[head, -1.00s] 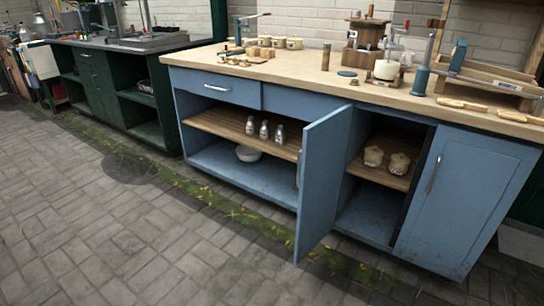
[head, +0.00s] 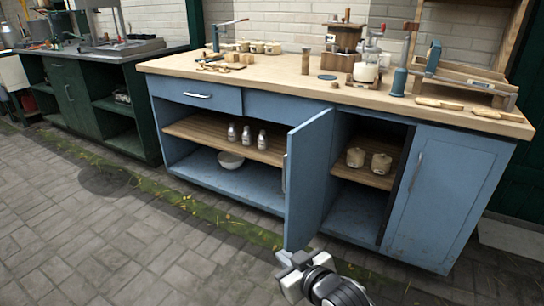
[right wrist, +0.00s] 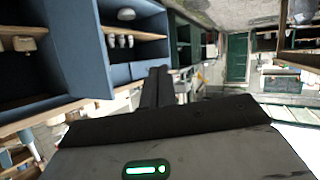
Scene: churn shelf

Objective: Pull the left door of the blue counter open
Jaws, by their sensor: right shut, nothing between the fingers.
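The blue counter (head: 240,105) stands ahead with a wooden top. Its left door (head: 310,180) stands swung out from the front, wide open, with its handle (head: 284,173) on the left-facing side. The door also shows upside down in the right wrist view (right wrist: 75,55). The right door (head: 447,200) looks closed. My right gripper (head: 284,259) is shut and empty, low in front of the door's bottom edge; whether it touches is unclear. Its closed fingers show in the right wrist view (right wrist: 156,86), with the door to their left. My left gripper is not in view.
Open compartments hold several shakers (head: 247,135), a white bowl (head: 230,160) and two jars (head: 368,160). Tools and a grinder (head: 345,45) stand on the counter top. A dark green cabinet (head: 80,95) stands at left. The paved floor (head: 130,240) in front is clear.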

